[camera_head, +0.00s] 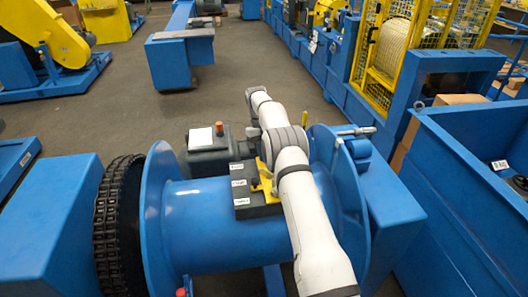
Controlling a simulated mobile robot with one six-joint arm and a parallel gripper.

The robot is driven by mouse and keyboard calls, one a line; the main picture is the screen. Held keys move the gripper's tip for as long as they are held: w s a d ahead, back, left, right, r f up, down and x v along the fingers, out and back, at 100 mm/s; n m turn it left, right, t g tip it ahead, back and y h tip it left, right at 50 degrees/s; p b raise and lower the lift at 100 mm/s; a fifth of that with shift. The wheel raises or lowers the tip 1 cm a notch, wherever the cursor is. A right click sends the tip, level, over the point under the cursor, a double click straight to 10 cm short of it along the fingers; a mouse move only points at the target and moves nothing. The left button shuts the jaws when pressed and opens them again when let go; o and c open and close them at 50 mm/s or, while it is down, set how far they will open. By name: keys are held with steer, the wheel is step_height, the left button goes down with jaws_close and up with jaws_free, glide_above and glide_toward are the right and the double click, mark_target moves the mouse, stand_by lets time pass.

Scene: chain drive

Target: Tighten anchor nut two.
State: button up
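I cannot make out anchor nut two in the head view. A blue drum (225,225) with round end flanges lies across the front, with a dark roller chain (118,225) around a wheel at its left end. A small silver fitting (356,131) shows by the blue part at the right flange, too small to name. My white arm rises from the bottom edge across the right part of the drum and ends in a grey joint near the upper middle. My gripper is not visible, so I cannot tell what it holds.
A dark box with white labels (256,196) and a yellow bracket sits on the drum; a grey motor-like housing (207,152) is behind it. A blue bin (470,195) stands at right, yellow mesh guards (450,40) behind. Grey floor (125,110) is open at left beyond the drum.

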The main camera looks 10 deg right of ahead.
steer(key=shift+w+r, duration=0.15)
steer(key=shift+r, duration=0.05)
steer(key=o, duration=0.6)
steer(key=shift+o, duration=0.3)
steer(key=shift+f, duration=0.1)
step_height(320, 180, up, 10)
